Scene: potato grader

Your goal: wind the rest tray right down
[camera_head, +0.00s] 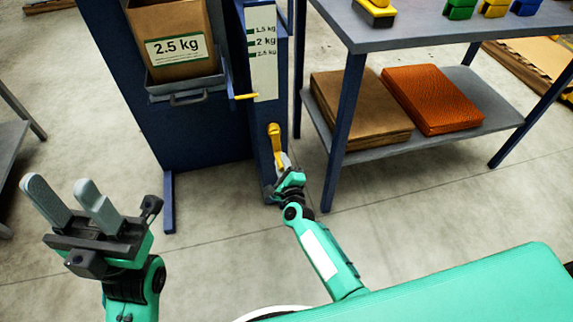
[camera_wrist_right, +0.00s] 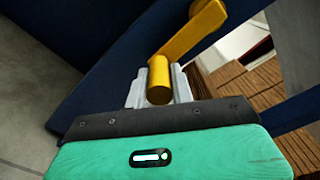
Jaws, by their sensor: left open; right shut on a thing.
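The rest tray (camera_head: 187,88) is a grey tray on the blue stand, holding a brown paper sack (camera_head: 172,40) labelled 2.5 kg. A yellow pointer (camera_head: 246,97) sits level with the tray, below the 2.5 kg mark of the white scale strip (camera_head: 263,55). A yellow crank (camera_head: 275,143) is low on the blue post. My right gripper (camera_head: 285,163) is shut on the crank's handle; in the right wrist view the yellow handle (camera_wrist_right: 159,80) stands between its fingers. My left gripper (camera_head: 72,205) is open and empty, at the lower left, away from the stand.
A grey table (camera_head: 420,38) with blue legs stands right of the post, with coloured items on top. Its lower shelf (camera_head: 490,105) holds brown sacks (camera_head: 352,105) and orange net bags (camera_head: 432,98). Another grey surface (camera_head: 10,145) is at the left edge. The floor before the stand is clear.

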